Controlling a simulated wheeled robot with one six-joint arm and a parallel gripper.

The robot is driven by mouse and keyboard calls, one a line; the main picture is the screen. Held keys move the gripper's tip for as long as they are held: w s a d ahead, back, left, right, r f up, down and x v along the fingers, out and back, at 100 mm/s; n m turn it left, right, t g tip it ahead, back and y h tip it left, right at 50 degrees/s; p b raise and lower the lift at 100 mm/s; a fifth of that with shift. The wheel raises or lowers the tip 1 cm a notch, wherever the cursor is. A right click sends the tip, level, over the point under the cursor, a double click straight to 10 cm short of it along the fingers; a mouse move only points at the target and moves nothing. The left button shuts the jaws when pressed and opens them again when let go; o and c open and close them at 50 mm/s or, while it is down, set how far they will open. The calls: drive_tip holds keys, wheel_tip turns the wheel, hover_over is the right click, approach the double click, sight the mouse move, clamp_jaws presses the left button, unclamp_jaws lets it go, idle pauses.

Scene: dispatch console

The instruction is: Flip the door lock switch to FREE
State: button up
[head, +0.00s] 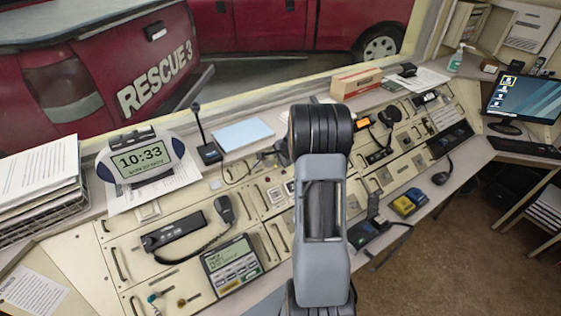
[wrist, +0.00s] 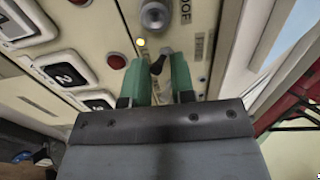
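In the wrist view, my gripper (wrist: 161,75) points at a cream console panel with its two green fingers apart. A small switch with a black lever (wrist: 157,66) stands between the fingertips, with a gap visible on at least one side. I take it to be the door lock switch. A small yellow light (wrist: 140,42) glows just beside it. In the head view my own arm hides the gripper and the switch.
In the head view, a clock (head: 141,160), desk microphone (head: 207,150) and orange-lit unit (head: 363,123) stand along the console.

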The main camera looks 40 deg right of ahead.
drive_tip(key=shift+w+r, duration=0.15)
drive_tip(key=shift+r, duration=0.05)
drive_tip(key=shift+w+r+p, duration=0.3)
drive_tip(key=shift+w+p, duration=0.15)
drive_tip(key=shift+p, duration=0.25)
drive_tip(key=shift+f, duration=0.1)
drive_tip(key=p+v, duration=0.1)
drive_tip(key=v, duration=0.5)
drive_tip(key=shift+p, duration=0.3)
idle(0.5)
